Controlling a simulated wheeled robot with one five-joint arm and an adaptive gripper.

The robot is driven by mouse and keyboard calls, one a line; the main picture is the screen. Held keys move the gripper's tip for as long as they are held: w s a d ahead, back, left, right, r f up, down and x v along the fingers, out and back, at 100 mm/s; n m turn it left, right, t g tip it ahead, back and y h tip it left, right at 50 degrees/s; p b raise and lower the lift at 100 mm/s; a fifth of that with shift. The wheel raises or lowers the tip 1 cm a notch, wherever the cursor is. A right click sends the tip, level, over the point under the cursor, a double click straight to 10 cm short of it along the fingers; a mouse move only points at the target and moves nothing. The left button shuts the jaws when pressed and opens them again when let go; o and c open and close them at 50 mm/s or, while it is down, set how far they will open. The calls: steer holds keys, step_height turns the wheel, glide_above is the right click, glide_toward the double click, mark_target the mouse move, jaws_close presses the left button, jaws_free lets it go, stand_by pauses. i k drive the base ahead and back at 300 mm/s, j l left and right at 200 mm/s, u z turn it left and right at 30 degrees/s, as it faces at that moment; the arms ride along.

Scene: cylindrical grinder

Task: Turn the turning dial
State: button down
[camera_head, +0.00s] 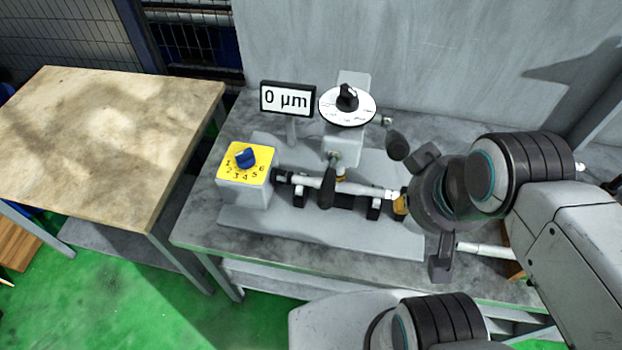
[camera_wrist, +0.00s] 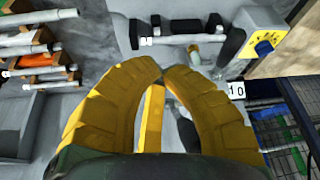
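The box at the left of the grinder has a yellow face with numbers and a blue knob (camera_head: 245,158). This knob also shows at the top right of the wrist view (camera_wrist: 264,48). A second dial, a white disc (camera_head: 347,106) with a black knob (camera_head: 347,97), stands higher at the back; the labels do not say which is the turning dial. My gripper (camera_head: 399,203) is at the grinder's right end, apart from both knobs. In the wrist view its yellow fingers (camera_wrist: 163,72) curve together with tips almost meeting and nothing seen held.
A display (camera_head: 287,99) reads 0 µm. A light cylindrical bar (camera_head: 350,188) lies across the grinder, with a black lever (camera_head: 328,187) in front. A wooden-topped table (camera_head: 110,125) stands left. A rack of rods (camera_wrist: 35,55) shows in the wrist view. A wall (camera_head: 430,60) closes the back.

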mark_target(246, 159)
steer(key=j, duration=0.85)
steer(key=i+j, duration=0.1)
steer(key=j, duration=0.15)
steer(key=i+j+u, duration=0.1)
steer(key=i+j, duration=0.05)
steer(key=j, duration=0.1)
